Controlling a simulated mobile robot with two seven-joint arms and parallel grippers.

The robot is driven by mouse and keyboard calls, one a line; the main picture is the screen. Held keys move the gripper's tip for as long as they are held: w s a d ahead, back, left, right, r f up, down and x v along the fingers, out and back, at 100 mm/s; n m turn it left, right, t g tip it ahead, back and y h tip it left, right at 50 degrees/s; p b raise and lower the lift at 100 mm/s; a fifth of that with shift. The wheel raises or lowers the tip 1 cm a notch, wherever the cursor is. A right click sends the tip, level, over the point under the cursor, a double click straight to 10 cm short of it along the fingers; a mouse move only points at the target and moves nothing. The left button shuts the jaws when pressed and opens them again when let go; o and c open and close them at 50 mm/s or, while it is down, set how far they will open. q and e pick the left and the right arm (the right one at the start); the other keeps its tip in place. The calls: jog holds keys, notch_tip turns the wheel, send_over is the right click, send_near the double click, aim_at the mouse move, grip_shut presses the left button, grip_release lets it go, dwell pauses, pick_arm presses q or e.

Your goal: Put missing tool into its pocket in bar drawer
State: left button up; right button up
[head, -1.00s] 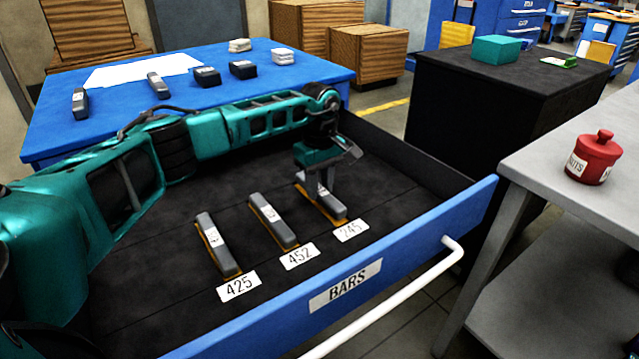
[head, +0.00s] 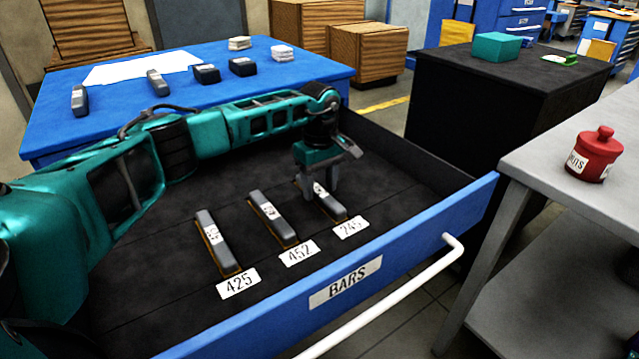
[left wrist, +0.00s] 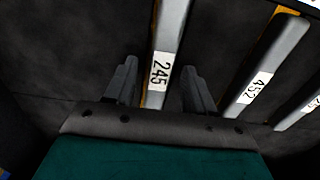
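The grey bar labelled 245 (head: 331,206) lies in its orange-edged pocket in the open bar drawer (head: 420,232), behind the 245 label (head: 350,228). Only a thin orange edge shows around it. My left gripper (head: 327,192) is down over this bar. In the left wrist view, its fingers (left wrist: 158,92) stand on either side of bar 245 (left wrist: 166,50), with a small gap at each side, so it is open. Bars 452 (head: 272,217) and 425 (head: 216,240) lie in the pockets to the left. My right gripper is not in view.
A blue table (head: 110,120) behind holds two grey bars (head: 158,83), dark blocks (head: 207,74) and white stacks. A grey bench (head: 560,195) with a red pot (head: 594,155) stands at right. The drawer front has a white handle (head: 400,300).

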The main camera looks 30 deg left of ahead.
pick_arm(q)
jog(key=shift+o, duration=0.2)
jog(key=shift+f, duration=0.1)
notch_tip(320, 180, up, 13)
jog(key=p, duration=0.3)
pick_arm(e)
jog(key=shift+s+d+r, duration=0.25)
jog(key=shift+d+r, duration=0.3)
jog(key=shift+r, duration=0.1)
pick_arm(q)
jog(key=shift+p, duration=0.3)
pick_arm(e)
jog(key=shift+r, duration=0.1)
